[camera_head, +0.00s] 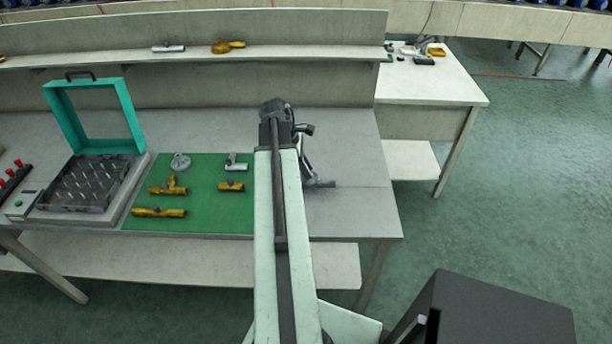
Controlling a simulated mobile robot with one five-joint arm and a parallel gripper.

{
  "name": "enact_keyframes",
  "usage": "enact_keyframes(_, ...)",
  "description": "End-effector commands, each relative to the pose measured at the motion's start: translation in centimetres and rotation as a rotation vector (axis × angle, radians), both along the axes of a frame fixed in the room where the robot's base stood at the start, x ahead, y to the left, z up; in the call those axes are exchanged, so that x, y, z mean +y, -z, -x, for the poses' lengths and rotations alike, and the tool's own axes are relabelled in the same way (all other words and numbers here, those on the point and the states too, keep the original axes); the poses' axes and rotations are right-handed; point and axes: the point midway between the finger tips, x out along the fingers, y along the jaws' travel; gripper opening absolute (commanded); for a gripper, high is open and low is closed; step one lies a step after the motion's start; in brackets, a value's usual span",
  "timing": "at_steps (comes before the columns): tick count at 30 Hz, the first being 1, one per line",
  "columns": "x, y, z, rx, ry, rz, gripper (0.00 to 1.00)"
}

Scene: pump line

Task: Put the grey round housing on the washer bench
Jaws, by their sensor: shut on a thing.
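A light grey round part (180,161) lies at the back of the green mat on the bench; it looks like a round housing. My gripper (312,178) is at the far end of my arm, low over the bare grey bench top right of the mat. It is shut on a small grey part (322,184). My arm and wrist hide most of the jaws, so the held part's shape and whether it touches the bench are unclear. No bench is visibly marked as the washer bench.
Yellow parts (160,212) and a grey fitting (236,163) lie on the green mat (205,198). A pin tray (85,185) with a raised teal frame (100,84) stands left. A shelf (300,56) runs behind. Another bench (440,85) with small parts stands back right. Floor is clear right.

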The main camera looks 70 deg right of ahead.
Motion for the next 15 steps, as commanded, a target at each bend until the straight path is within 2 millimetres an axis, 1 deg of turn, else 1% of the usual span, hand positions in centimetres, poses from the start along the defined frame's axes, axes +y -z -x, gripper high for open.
enact_keyframes(1,0.06,2.19,-0.01,0.001,0.000,0.000,0.00)
enact_keyframes(3,0.07,2.79,-0.03,0.001,0.000,0.000,0.00)
enact_keyframes(9,0.10,2.28,-0.06,0.001,0.000,0.000,0.00)
enact_keyframes(14,0.11,2.73,-0.07,0.001,-0.001,0.000,0.00)
enact_keyframes(15,0.12,2.66,-0.10,0.000,-0.001,0.000,0.28)
